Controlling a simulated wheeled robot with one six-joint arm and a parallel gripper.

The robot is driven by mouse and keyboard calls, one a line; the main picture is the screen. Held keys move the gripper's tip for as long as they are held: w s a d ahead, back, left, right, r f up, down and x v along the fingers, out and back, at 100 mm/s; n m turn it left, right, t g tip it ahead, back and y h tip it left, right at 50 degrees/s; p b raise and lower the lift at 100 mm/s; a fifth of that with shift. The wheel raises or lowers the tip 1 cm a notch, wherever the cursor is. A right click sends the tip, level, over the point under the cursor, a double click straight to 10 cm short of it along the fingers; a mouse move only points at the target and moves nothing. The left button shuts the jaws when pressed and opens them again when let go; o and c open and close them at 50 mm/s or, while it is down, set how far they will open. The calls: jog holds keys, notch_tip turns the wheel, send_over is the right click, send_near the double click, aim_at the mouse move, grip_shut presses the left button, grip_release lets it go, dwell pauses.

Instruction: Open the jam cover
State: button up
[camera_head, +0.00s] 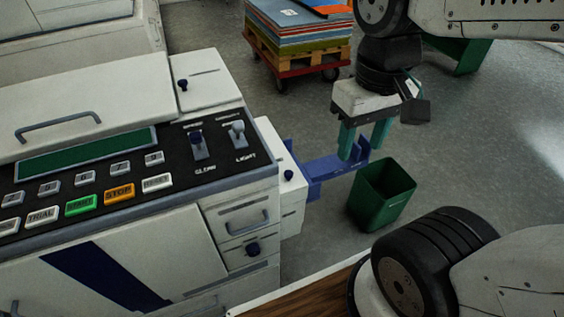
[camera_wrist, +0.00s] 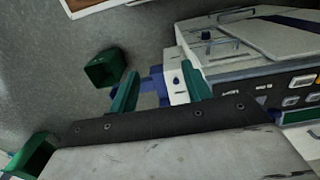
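A white printing machine (camera_head: 110,140) fills the left of the head view; no part is labelled as the jam cover. A white side box with a dark blue knob (camera_head: 289,175) juts from its right side; the knob also shows in the wrist view (camera_wrist: 176,80). My gripper (camera_head: 363,150) points down, open and empty, right of the machine above the blue tray (camera_head: 325,168). Its green fingers are apart in the wrist view (camera_wrist: 161,75).
A green bin (camera_head: 382,195) stands on the floor right of the blue tray. A pallet cart with stacked coloured sheets (camera_head: 300,30) is behind. A wooden surface (camera_head: 300,295) is at the front. Grey floor between bin and cart is clear.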

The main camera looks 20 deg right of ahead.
jog(key=w+f+n+g, duration=0.1)
jog(key=w+f+g, duration=0.1)
jog(key=w+f, duration=0.8)
jog(key=n+t, duration=0.2)
jog(key=n, duration=0.1)
send_over(288, 173)
notch_tip(288, 173, down, 13)
jog(key=shift+s+d+r, duration=0.1)
jog(key=shift+s, duration=0.05)
jog(key=shift+f, duration=0.2)
jog(key=shift+n, duration=0.3)
notch_tip(288, 173, down, 7)
jog(key=shift+f, duration=0.2)
grip_shut()
jog(key=shift+w+r, duration=0.15)
jog(key=shift+w, duration=0.05)
